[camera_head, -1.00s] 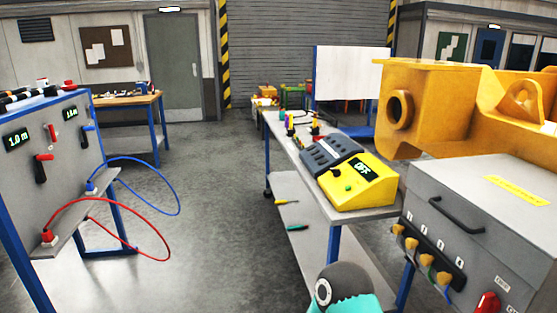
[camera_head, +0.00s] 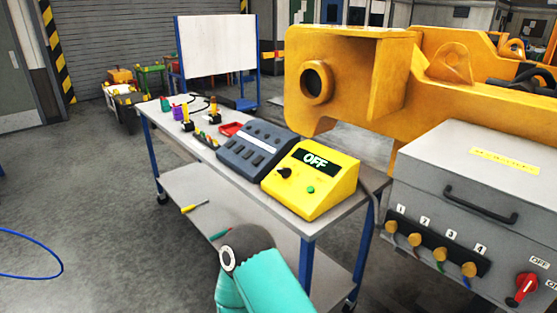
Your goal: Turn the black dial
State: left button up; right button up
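The black dial (camera_head: 284,173) is a small knob on the sloped front of a yellow control box (camera_head: 318,192). The box stands at the near right end of a grey bench. Its display (camera_head: 316,161) reads OFF, and a green button (camera_head: 311,189) sits to the right of and below the dial. Neither of my grippers shows. Only a teal and dark arm link of mine is in view at the bottom centre, in front of the bench and apart from the box.
A dark grey switch unit (camera_head: 256,149) stands beside the yellow box. A grey cabinet (camera_head: 480,200) with numbered plugs and a red rotary switch (camera_head: 522,288) is at right. A large yellow casting (camera_head: 345,75) rises behind. Screwdrivers lie on the lower shelf (camera_head: 190,190).

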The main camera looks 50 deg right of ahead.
aim_at(285, 173)
jog(key=z, duration=0.4)
jog(key=i, duration=1.05)
jog(key=z, duration=0.65)
jog(key=k, duration=0.8)
jog(key=z, duration=0.2)
jog(key=i, duration=0.8)
jog(key=u, duration=0.1)
